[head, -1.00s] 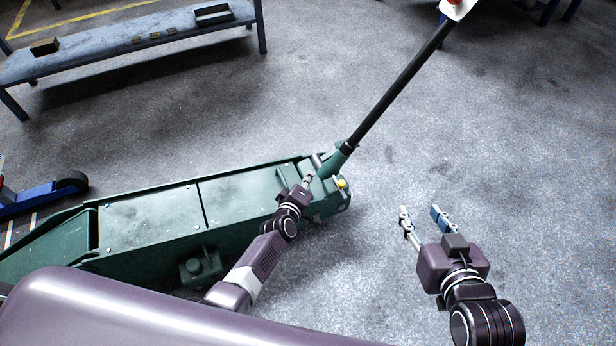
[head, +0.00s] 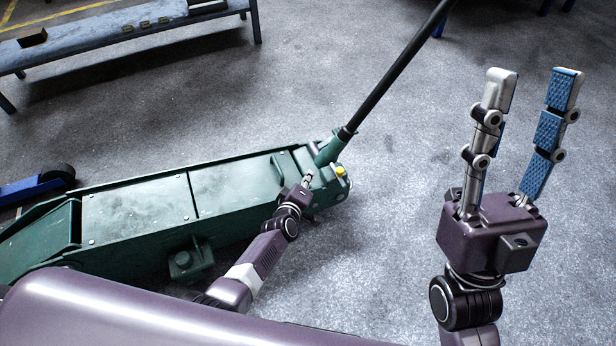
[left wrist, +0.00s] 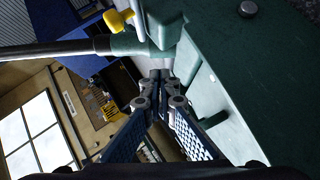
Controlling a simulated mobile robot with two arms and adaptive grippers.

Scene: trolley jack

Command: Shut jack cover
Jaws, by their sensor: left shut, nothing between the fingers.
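The green trolley jack (head: 110,250) lies across the left and middle of the head view. Its flat top carries cover panels; a large panel (head: 235,185) lies near the handle end, with a thin raised green strip at its right end. I cannot tell how far any cover stands open. My left gripper (head: 308,177) is shut and empty at the jack's near side by the handle socket. In the left wrist view its fingertips (left wrist: 161,75) are together beside the green body (left wrist: 265,75); contact is unclear. My right gripper (head: 534,76) is open and empty, right of the jack.
The black handle (head: 395,72) slants up to the right from its green socket. A yellow knob (head: 340,171) sits at the jack's end. A blue-grey bench (head: 120,40) stands at the back left. Floor to the right of the jack is clear.

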